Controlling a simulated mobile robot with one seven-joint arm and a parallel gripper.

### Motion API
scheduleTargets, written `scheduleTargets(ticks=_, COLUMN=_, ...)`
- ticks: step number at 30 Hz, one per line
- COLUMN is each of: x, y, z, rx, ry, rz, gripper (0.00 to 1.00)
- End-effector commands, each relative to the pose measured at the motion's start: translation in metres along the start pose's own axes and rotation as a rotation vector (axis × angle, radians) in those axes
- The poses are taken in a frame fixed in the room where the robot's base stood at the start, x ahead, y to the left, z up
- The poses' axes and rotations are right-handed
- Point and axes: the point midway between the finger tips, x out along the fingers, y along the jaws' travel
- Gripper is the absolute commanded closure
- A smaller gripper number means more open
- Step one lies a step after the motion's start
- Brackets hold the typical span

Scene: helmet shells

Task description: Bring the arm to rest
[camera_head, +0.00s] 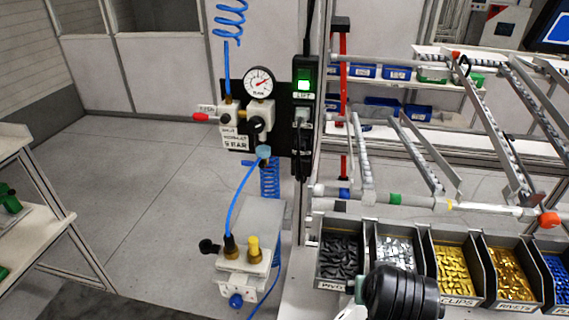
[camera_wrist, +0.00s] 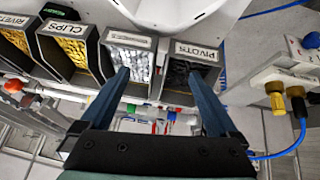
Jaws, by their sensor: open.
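My gripper (camera_wrist: 158,73) shows in the wrist view with its two dark blue fingers spread wide apart and nothing between them. The fingertips point toward the row of small parts bins, which appears upside down there. One fingertip overlaps the bin of silver parts (camera_wrist: 130,62) in the picture and the other overlaps the bin labelled PIVOTS (camera_wrist: 199,50). I cannot tell the height above them. In the head view a dark ribbed part of my arm (camera_head: 403,292) shows at the bottom, in front of the bins. My gripper's fingers do not show in that view.
Bins of dark parts (camera_head: 341,256), clips (camera_head: 456,270) and rivets (camera_head: 508,275) line the bench front. A roller rack (camera_head: 420,160) stands behind. A pressure gauge (camera_head: 258,83), green-lit switch (camera_head: 303,86) and hosed valve unit (camera_head: 243,265) stand left. Floor farther left is open.

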Motion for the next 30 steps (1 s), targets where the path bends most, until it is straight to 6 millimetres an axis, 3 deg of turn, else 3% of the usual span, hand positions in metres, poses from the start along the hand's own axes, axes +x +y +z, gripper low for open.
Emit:
scheduleTargets(ticks=2, x=-0.016, y=-0.018, z=-0.051, rx=-0.011, ry=0.244, rz=0.011, gripper=0.04)
scheduleTargets(ticks=6, x=-0.087, y=-0.048, z=-0.127, rx=-0.006, ry=0.655, rz=-0.003, gripper=0.04)
scheduleTargets(ticks=10, x=-0.174, y=-0.076, z=-0.167, rx=0.014, ry=1.022, rz=-0.051, gripper=0.04)
scheduleTargets(ticks=12, x=-0.225, y=-0.089, z=-0.175, rx=0.031, ry=1.209, rz=-0.088, gripper=0.04)
scheduleTargets(ticks=15, x=-0.292, y=-0.102, z=-0.172, rx=0.058, ry=1.442, rz=-0.146, gripper=0.04)
scheduleTargets(ticks=19, x=-0.355, y=-0.11, z=-0.156, rx=0.089, ry=1.655, rz=-0.21, gripper=0.04)
scheduleTargets(ticks=21, x=-0.376, y=-0.111, z=-0.148, rx=0.1, ry=1.726, rz=-0.232, gripper=0.04)
scheduleTargets(ticks=24, x=-0.392, y=-0.112, z=-0.143, rx=0.11, ry=1.779, rz=-0.25, gripper=0.04)
scheduleTargets(ticks=30, x=-0.396, y=-0.112, z=-0.142, rx=0.112, ry=1.79, rz=-0.254, gripper=0.04)
